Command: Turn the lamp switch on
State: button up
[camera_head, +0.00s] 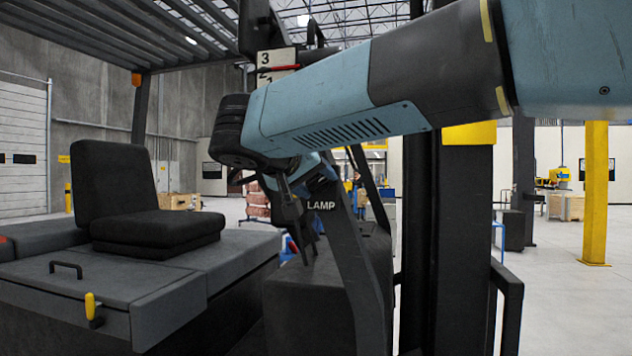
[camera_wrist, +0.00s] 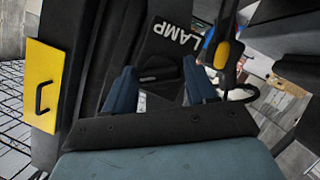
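The panel lettered LAMP (camera_wrist: 160,52) is a dark plate on the forklift. In the wrist view it lies beyond my gripper (camera_wrist: 160,84), with its white lettering upside down. My gripper's two blue fingers are apart, with nothing clearly held between them. A small dark detail shows on the panel between the fingers, but I cannot tell whether it is the switch or how it is set. In the head view my gripper (camera_head: 303,228) points down, just left of and below the LAMP lettering (camera_head: 321,205). The switch is not distinguishable there; my wrist and gripper cover part of the area.
The forklift's black seat (camera_head: 150,205) stands left on a grey body. A dark upright mast (camera_head: 462,240) stands close to the right of the panel. A yellow-tipped lever (camera_wrist: 222,52) is near the right finger. Open floor lies to the right.

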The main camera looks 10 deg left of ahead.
jog(key=c, duration=0.7)
jog(key=shift+m, duration=0.3)
jog(key=shift+o, duration=0.2)
jog(key=o, duration=1)
jog(key=shift+o, duration=0.2)
jog(key=shift+s, duration=0.1)
jog(key=v, duration=1.3)
jog(key=shift+s+r, duration=0.15)
jog(key=shift+s, duration=0.1)
